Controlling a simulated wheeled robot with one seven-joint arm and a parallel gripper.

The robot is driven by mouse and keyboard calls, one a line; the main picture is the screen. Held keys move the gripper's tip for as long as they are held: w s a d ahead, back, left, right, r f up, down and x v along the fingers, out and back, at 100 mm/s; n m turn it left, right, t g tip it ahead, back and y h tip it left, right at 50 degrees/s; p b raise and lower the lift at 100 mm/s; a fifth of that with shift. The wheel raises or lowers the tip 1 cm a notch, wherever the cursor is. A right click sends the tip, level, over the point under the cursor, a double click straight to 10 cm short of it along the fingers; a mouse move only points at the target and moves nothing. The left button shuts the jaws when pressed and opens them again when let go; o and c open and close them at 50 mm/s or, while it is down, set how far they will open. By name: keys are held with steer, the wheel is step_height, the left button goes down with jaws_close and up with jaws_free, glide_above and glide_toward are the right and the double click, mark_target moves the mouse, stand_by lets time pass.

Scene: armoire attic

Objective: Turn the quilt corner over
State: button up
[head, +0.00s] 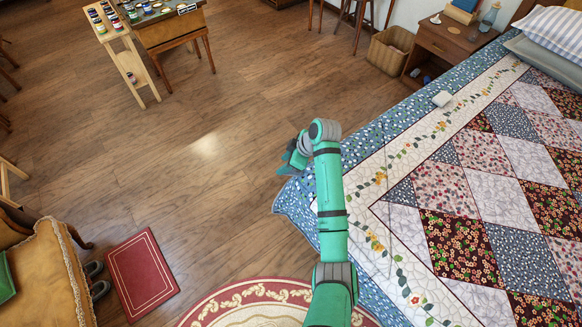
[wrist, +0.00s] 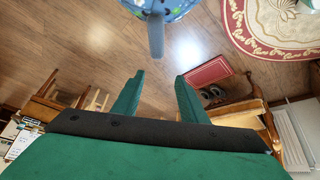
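The patchwork quilt (head: 485,200) covers the bed at right, with a blue patterned border. Its near-left corner area (head: 291,203) hangs at the bed's edge beside my arm. My gripper (head: 295,158) is at that blue border in the head view, partly hidden behind my wrist. In the wrist view my gripper (wrist: 160,76) has its two green fingers spread apart, with floor showing between them. A bit of blue patterned cloth (wrist: 181,8) shows at the top edge, beyond the fingertips. A grey upright strip (wrist: 156,36) stands before it; I cannot tell what it is.
A nightstand (head: 445,42) and wicker basket (head: 390,50) stand at the back. A round rug (head: 265,305), red mat (head: 141,273) and yellow armchair (head: 45,275) are in front.

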steer(key=d+r+n+g, duration=0.2)
steer(key=d+r, duration=0.3)
steer(key=d, duration=0.1)
steer(key=shift+h, duration=0.3)
steer(key=x, duration=1)
steer(key=shift+w+d+f, duration=0.1)
steer(key=shift+w+f, duration=0.3)
steer(key=shift+w, duration=0.05)
jaws_close()
